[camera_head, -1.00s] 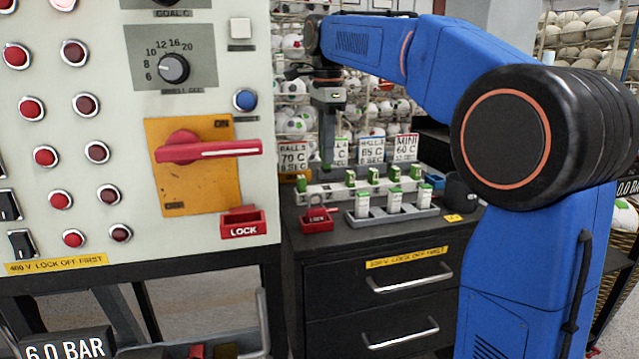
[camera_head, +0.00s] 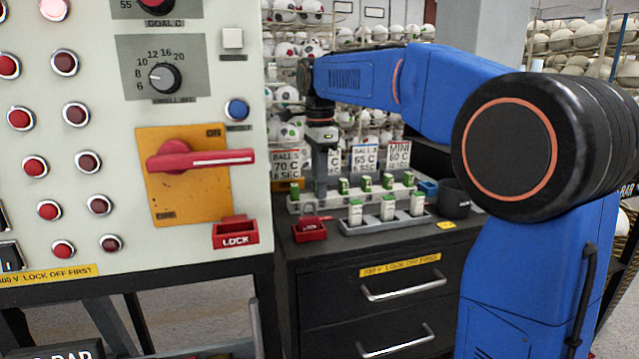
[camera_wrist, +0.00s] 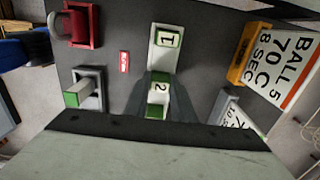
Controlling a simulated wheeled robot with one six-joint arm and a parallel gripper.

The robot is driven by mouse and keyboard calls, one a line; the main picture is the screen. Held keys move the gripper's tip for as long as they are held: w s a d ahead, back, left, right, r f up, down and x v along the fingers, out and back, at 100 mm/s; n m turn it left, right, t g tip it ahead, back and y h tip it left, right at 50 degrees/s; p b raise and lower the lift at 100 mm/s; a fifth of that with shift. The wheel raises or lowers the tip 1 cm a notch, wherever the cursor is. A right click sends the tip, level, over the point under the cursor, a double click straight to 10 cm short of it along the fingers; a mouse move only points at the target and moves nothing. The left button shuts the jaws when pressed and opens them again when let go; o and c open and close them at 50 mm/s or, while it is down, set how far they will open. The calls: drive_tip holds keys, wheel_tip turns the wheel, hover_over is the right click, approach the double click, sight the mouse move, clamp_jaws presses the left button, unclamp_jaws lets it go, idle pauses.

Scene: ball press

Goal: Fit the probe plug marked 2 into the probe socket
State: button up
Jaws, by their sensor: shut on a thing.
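My gripper (camera_head: 320,188) reaches down over the white rack (camera_head: 428,181) on the black cabinet, between the leftmost green-topped plug and the others. In the wrist view my gripper (camera_wrist: 158,100) is shut on the green-and-white plug marked 2 (camera_wrist: 158,88). The plug marked 1 (camera_wrist: 165,42) stands just beyond it in the wrist view. Whether plug 2 is still seated in the rack I cannot tell. I cannot pick out the probe socket for certain.
A grey tray (camera_head: 375,228) with several white, green-topped plugs stands in front of the rack. A red padlock block (camera_head: 309,230) is left of it, and a dark cup (camera_head: 455,200) is right. Upright cards (camera_head: 364,158) stand close behind. The control panel (camera_head: 110,140) fills the left.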

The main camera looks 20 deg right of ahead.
drive_tip(key=o, duration=1)
wheel_tip(320, 180, up, 12)
drive_tip(key=shift+r, duration=0.15)
